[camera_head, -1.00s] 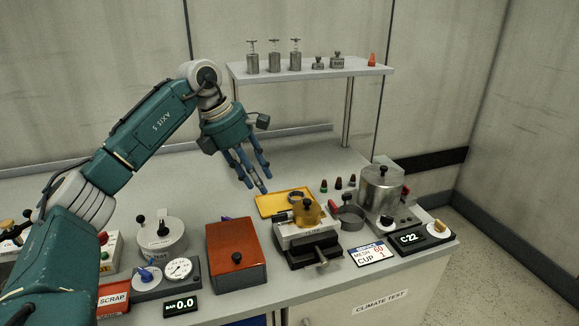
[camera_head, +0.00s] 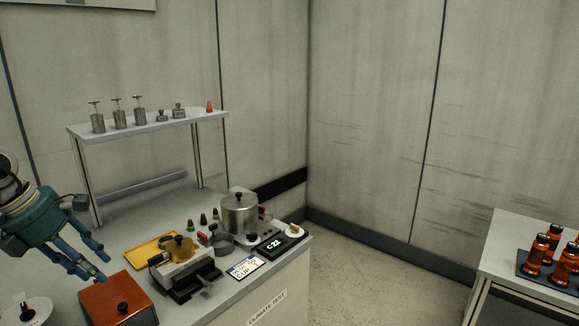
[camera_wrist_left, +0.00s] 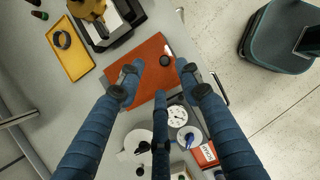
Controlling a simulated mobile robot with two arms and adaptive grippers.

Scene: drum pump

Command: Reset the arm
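My left gripper (camera_head: 88,262) is at the left edge of the head view, above the bench and beside the orange-red box (camera_head: 118,300). In the left wrist view its blue fingers (camera_wrist_left: 158,85) are spread apart with nothing between them, and the orange-red box (camera_wrist_left: 150,75) lies below them. The fingers do not touch the box as far as I can see. Most of my left arm is outside the head view. My right gripper does not show in either view.
A yellow tray (camera_head: 140,254), a clamp fixture (camera_head: 180,268), a steel pot (camera_head: 240,214) and a C22 display (camera_head: 273,245) stand on the bench. A shelf (camera_head: 150,126) holds metal weights. A second table (camera_head: 510,250) with amber bottles is at right. Floor between them is clear.

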